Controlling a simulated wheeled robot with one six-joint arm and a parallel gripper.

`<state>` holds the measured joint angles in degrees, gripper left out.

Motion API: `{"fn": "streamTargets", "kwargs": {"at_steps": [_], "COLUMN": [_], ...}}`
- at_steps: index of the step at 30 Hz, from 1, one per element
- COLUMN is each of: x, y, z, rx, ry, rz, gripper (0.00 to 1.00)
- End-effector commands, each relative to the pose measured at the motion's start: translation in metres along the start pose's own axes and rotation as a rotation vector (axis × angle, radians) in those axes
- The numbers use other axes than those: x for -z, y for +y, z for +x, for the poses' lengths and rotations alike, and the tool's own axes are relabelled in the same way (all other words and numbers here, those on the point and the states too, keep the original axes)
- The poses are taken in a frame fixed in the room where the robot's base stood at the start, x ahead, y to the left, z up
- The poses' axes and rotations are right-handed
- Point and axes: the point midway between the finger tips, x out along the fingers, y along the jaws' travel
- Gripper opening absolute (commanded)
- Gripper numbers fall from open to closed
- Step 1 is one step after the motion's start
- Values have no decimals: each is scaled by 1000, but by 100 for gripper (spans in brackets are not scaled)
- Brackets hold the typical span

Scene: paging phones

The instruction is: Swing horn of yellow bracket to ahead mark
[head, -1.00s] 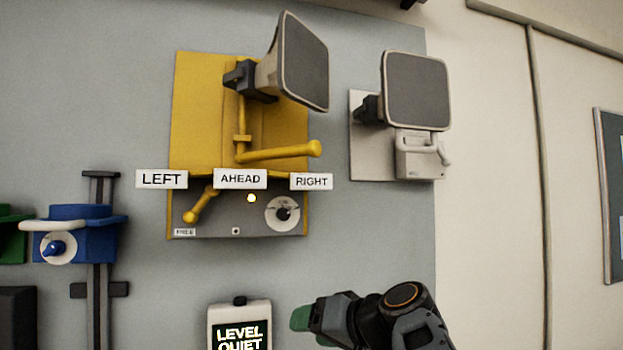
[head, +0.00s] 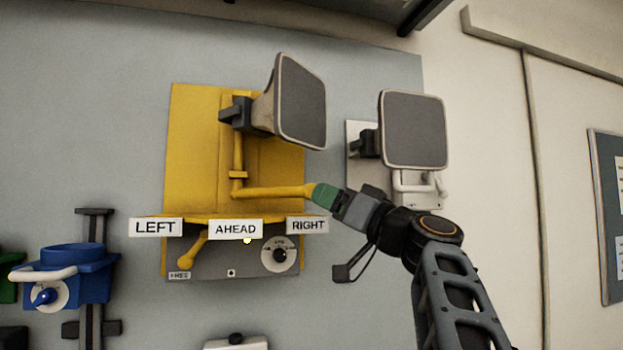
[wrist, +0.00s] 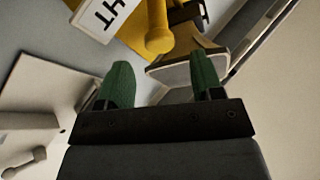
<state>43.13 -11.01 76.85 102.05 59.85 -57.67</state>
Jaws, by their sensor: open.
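The yellow bracket (head: 186,150) is on the grey wall panel, with a grey-faced horn (head: 299,102) on its post, facing right. A yellow handle bar (head: 270,192) runs from the post to the right, above the RIGHT label (head: 307,225). The AHEAD label (head: 236,229) is in the middle and the LEFT label (head: 156,227) at the left. My gripper (head: 323,195) has green fingertips at the bar's right end; contact is unclear in the head view. In the wrist view the open fingers (wrist: 163,85) are apart, with the bar's knob (wrist: 158,41) just beyond them, between their lines.
A lower yellow lever (head: 193,250) and a round dial (head: 279,254) sit below the labels. A blue bracket (head: 84,275) is at lower left.

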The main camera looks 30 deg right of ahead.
Motion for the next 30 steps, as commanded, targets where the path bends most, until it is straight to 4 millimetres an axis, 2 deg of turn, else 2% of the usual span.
{"fn": "streamTargets", "kwargs": {"at_steps": [1,3,9,15,24,30], "x": [4,4,2,0,0,0], "y": [-1,-2,0,0,0,0], "z": [12,22,44,53,54,54], "rx": [4,3,1,-1,-1,-1], "ry": [-1,-1,-1,-1,0,0], "rz": [3,3,1,-1,0,0], "gripper": [61,61,61,61,61,42]}}
